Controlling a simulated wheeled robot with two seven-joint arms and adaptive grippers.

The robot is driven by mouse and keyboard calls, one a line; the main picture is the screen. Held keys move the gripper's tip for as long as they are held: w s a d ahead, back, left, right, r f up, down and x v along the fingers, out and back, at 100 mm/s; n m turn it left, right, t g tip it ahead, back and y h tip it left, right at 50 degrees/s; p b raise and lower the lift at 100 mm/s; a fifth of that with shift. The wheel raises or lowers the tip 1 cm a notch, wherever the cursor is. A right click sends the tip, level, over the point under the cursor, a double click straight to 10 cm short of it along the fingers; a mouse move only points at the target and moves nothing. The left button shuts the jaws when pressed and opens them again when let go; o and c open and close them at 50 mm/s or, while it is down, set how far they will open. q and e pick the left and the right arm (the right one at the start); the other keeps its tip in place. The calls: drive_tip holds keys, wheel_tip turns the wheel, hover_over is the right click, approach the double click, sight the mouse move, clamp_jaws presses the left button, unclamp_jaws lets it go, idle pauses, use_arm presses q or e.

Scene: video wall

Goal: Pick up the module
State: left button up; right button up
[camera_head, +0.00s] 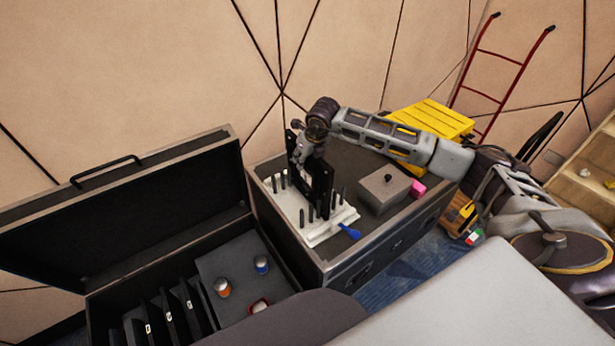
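A black, upright, plate-like module (322,184) stands on or just above a white peg rack (330,231) on top of a dark case; I cannot tell whether it touches the rack. My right gripper (304,156) points down at the module's upper part and overlaps it. The fingertips are too small and dark to tell whether they are closed on it. Several similar dark panels (168,318) stand in slots in the open case at the lower left. My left gripper is not in view.
The open case (120,205) has its lid raised at the left. Beside the rack are a grey box (384,190), a pink block (417,189) and a blue-handled tool (349,232). A yellow case (432,118) and red hand truck (483,52) stand behind.

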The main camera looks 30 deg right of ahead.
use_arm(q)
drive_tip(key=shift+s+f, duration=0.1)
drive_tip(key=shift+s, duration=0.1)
use_arm(e)
drive_tip(key=shift+c, duration=1.6)
clamp_jaws()
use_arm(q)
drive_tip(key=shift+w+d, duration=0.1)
